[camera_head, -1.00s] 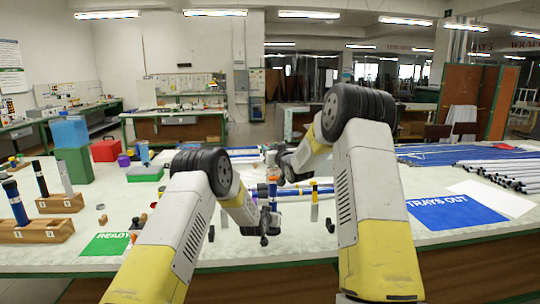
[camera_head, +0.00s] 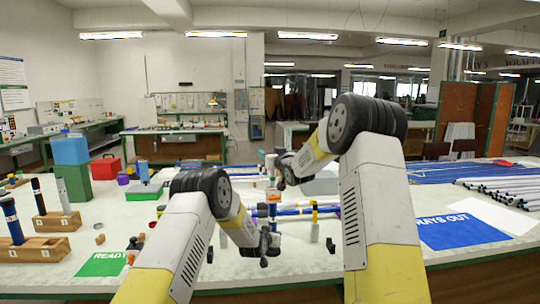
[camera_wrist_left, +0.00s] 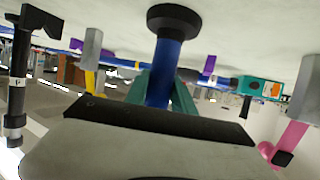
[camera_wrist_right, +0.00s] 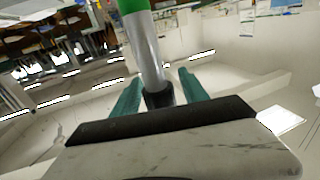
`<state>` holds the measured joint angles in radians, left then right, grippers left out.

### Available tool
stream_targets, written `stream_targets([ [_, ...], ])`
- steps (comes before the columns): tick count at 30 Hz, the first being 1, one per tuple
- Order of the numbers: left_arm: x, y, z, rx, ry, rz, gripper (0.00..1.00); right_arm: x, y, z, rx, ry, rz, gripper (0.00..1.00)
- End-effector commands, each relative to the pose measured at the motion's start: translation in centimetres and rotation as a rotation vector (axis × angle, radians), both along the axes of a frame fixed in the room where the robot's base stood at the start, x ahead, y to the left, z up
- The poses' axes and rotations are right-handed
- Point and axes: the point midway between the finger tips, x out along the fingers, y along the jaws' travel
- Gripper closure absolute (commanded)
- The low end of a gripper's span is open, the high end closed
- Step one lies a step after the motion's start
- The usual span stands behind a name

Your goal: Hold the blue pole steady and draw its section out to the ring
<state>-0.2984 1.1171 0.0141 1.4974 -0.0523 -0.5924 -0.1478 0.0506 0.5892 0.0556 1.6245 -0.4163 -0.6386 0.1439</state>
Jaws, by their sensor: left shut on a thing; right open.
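The blue pole (camera_head: 273,209) stands upright near the middle of the table, partly hidden by my arms. In the left wrist view, its blue tube (camera_wrist_left: 163,72) has a round black foot (camera_wrist_left: 174,18), and my left gripper (camera_wrist_left: 162,92) is shut on the tube. My left gripper (camera_head: 268,238) is low on the pole in the head view. My right gripper (camera_head: 274,166) is near its top. In the right wrist view, a silver section (camera_wrist_right: 147,50) with a green band (camera_wrist_right: 131,6) and black end (camera_wrist_right: 158,96) runs between the spread fingers of my right gripper (camera_wrist_right: 157,92).
Wooden blocks (camera_head: 35,249) with upright rods stand at the left, beside a green READY mat (camera_head: 103,264). A blue TRAYS OUT mat (camera_head: 460,231) and several pale rods (camera_head: 500,190) lie at the right. A short grey post (camera_head: 314,232) stands close to the pole.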

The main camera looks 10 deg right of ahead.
Motion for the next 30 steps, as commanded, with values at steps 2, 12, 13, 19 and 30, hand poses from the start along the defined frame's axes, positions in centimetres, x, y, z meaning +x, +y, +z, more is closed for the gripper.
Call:
stream_targets([
  [2, -0.1, 0.1, -0.3, 0.003, 0.006, 0.000, 1.00, -0.2, -0.1, 0.0, 0.000, 0.001, 0.000, 0.48],
  [12, -0.1, 0.0, -0.3, 0.003, 0.006, 0.000, 1.00, -5.6, -1.5, 0.0, 0.000, 0.001, -0.001, 0.48],
  [13, -0.1, 0.0, -0.3, 0.002, 0.007, -0.001, 1.00, -6.3, -1.6, 0.0, 0.000, 0.001, -0.001, 0.48],
  [19, -0.1, 0.0, -0.3, 0.002, 0.007, -0.001, 1.00, -9.8, -2.5, 0.0, 0.000, 0.000, -0.001, 0.48],
  [30, -0.1, 0.1, -0.3, 0.003, 0.006, 0.000, 1.00, -11.7, -2.9, 0.0, 0.000, 0.000, 0.000, 0.48],
])
